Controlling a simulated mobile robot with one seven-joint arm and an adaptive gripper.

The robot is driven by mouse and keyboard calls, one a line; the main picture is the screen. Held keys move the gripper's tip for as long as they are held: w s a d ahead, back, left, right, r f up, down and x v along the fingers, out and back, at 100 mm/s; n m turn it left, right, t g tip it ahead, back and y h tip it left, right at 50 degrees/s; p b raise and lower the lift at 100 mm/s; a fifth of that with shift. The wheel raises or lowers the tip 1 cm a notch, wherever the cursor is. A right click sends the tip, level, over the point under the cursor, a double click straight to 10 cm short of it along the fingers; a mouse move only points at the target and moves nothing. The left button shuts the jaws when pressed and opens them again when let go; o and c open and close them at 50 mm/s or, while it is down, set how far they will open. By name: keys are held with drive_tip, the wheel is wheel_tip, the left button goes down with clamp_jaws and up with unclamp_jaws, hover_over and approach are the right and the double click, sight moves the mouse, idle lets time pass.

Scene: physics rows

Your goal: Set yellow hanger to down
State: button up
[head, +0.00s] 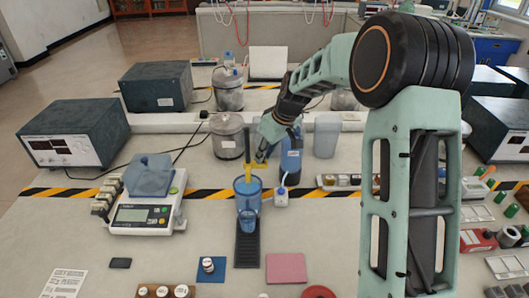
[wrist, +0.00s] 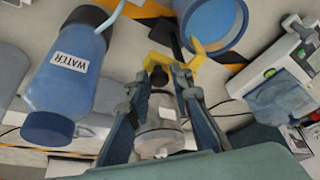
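The yellow hanger (head: 247,146) stands upright above a blue cylindrical vessel (head: 247,190), with its lower end inside the vessel's mouth. In the wrist view, the yellow hanger (wrist: 195,53) has a crosspiece at my fingertips and an arm reaching over the rim of the blue vessel (wrist: 213,12). My gripper (head: 262,156) is at the hanger from the right and above. In the wrist view, the fingers of my gripper (wrist: 163,82) stand apart, with a dark knob between their tips. I cannot tell whether they clamp the hanger.
A blue water bottle (head: 291,157) stands close right of my gripper.

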drive_tip(key=shift+o, duration=1.3)
drive_tip(key=shift+w+f, duration=0.1)
drive_tip(key=shift+r, duration=0.25)
drive_tip(key=v, duration=1.1)
drive_tip(key=shift+s+d+r, duration=0.1)
drive_tip(key=shift+s+r, duration=0.15)
drive_tip(key=shift+r, duration=0.1)
